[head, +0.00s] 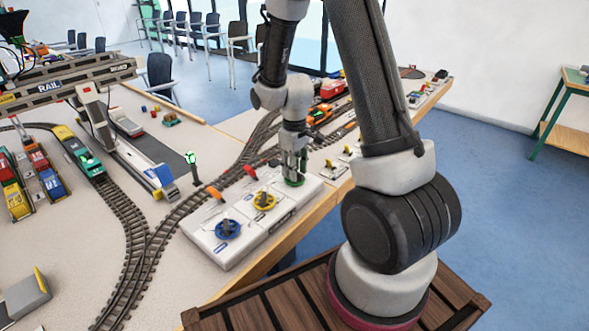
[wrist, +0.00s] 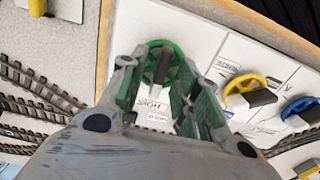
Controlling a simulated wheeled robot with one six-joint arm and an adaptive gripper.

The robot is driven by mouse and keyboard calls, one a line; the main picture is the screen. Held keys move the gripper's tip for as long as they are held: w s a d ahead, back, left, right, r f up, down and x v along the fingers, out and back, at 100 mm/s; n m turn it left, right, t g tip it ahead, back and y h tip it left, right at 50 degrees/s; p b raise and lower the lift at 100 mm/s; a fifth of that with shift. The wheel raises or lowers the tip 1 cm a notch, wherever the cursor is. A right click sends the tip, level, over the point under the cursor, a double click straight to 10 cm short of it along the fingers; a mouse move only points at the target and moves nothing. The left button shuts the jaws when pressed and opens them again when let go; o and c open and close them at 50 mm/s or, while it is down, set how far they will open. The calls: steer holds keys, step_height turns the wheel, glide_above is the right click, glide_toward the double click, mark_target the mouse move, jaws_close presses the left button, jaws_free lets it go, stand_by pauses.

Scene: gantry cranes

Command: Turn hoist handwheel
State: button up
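A green handwheel (wrist: 152,51) with a dark bar across its middle sits on the white control panel (head: 202,243). A partly legible label beside it appears to read "HOIST". My gripper (wrist: 160,78) is over this wheel, its fingers apart on either side of the bar. I cannot tell whether they touch the wheel. In the head view my gripper (head: 293,172) points down, and the green wheel (head: 294,182) shows only partly beneath it. A yellow handwheel (head: 264,201) and a blue handwheel (head: 228,229) stand on the same panel.
An orange lever (head: 215,193) and a red lever (head: 251,171) rise along the panel's far side. Curved tracks (head: 135,240) run beside the panel. A grey gantry crane (head: 75,85) marked "RAIL" and toy vehicles stand at the left. The floor right of the table is open.

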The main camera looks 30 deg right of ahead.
steer(key=shift+f, duration=0.35)
jaws_close()
steer(key=n, duration=0.5)
steer(key=shift+n, duration=2.3)
